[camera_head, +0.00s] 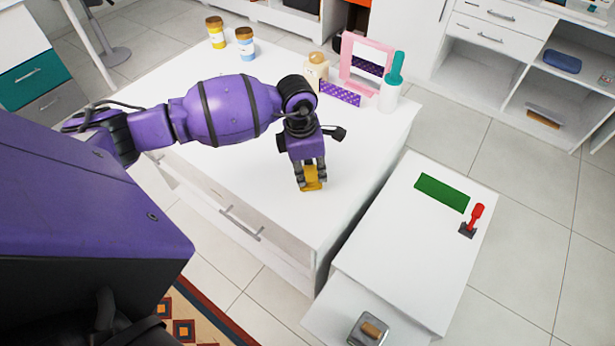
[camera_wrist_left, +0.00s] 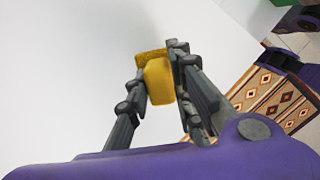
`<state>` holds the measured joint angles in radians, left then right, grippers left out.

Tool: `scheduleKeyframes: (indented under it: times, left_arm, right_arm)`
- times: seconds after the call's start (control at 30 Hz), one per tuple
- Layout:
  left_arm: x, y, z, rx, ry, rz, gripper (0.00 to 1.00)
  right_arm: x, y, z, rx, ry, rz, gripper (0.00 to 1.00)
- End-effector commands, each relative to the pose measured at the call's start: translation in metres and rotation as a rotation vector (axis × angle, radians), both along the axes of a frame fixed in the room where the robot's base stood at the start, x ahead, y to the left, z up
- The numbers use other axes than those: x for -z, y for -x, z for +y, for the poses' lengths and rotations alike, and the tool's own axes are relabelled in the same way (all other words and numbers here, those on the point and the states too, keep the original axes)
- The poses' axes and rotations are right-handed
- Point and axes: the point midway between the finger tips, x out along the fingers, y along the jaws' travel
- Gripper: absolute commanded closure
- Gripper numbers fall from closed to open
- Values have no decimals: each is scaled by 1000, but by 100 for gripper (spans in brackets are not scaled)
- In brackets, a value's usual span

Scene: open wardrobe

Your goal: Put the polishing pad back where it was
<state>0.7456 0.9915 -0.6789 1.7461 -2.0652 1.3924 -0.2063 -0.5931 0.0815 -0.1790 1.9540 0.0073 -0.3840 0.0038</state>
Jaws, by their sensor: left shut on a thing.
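My left gripper (camera_head: 311,181) points down over the front part of the large white table (camera_head: 215,140). It is shut on a small yellow pad (camera_head: 312,175), which looks like the polishing pad. In the left wrist view the yellow pad (camera_wrist_left: 159,80) sits between the two dark fingers (camera_wrist_left: 155,90), with a rougher, darker yellow band at its far end. The pad is at or just above the white top; I cannot tell whether it touches. My right gripper is not in view.
Jars (camera_head: 246,42), a pink frame (camera_head: 365,60) and a white container (camera_head: 391,90) stand along the table's back. A lower white cabinet (camera_head: 400,250) at right bears a green rectangle (camera_head: 442,193) and a red-handled item (camera_head: 475,216). A grey tray (camera_head: 355,335) sits at its front.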

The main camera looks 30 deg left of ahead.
Motion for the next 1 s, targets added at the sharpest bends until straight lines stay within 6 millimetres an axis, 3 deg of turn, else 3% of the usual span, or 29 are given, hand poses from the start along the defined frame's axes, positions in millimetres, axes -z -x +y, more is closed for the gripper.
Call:
scheduleKeyframes:
  times: [0.3, 0.73, 0.77, 0.8, 0.9, 1.0]
  left_arm:
    - [37, -1, 8, -1, 0, 2, 100]
    - [45, -1, 8, 0, 0, 1, 100]
    - [44, -2, 8, 0, 0, 0, 75]
    - [43, -2, 8, 0, 0, 0, 70]
    - [43, -2, 8, 0, 0, 0, 60]
    - [43, -2, 8, 0, 0, 0, 60]
  right_arm:
    - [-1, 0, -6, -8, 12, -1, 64]
    - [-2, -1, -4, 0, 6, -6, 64]
    - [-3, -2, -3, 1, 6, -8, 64]
    - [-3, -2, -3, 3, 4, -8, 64]
    - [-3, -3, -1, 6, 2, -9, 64]
    - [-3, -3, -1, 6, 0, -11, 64]
